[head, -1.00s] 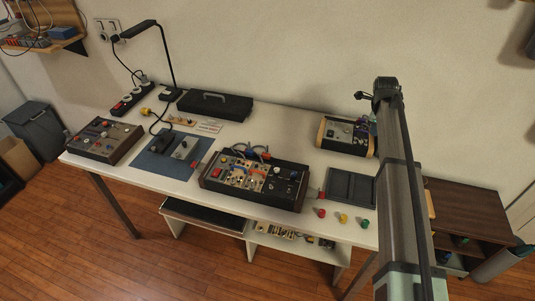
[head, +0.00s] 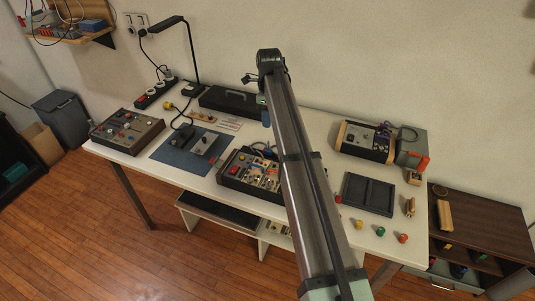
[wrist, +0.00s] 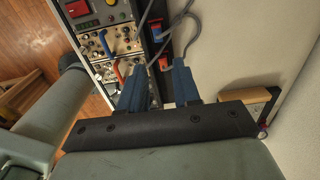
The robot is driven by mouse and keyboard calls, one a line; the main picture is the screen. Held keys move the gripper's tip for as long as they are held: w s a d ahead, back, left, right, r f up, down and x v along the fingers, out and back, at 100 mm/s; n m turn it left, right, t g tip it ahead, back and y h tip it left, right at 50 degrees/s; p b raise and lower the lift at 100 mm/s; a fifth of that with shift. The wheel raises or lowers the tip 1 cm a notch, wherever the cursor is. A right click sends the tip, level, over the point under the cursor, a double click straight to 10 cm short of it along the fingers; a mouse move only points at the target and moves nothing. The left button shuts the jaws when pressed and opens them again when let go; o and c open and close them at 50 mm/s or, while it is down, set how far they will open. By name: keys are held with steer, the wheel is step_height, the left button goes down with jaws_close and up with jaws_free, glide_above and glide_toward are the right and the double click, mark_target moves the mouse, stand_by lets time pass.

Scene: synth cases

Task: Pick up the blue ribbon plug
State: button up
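My gripper (wrist: 158,82) is open in the wrist view, its two blue fingers apart with nothing held between them. In the head view its blue fingertips (head: 266,115) show beside my arm, above the back of the table. The middle synth case (head: 236,178) is partly hidden by my arm; its panel (wrist: 122,42) lies ahead and left of the fingers in the wrist view. A blue curved lead (wrist: 105,43) and a red one (wrist: 119,70) are on that panel. I cannot tell for certain which blue piece is the ribbon plug.
Grey cables (wrist: 178,22) loop close ahead of the fingers. A black case (head: 228,100) and a lamp (head: 190,50) stand at the back. A wood-sided synth (head: 363,142) and a dark tray (head: 368,195) are on the right, with several coloured knobs (head: 380,231) in front.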

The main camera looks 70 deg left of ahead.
glide_above(269, 150)
step_height(269, 150, down, 8)
steer(key=shift+a+f, duration=0.15)
steer(key=shift+d+f, duration=0.15)
steer(key=shift+f, duration=1.25)
steer(key=shift+d+f, duration=0.1)
steer(key=shift+f, duration=1.25)
jaws_close()
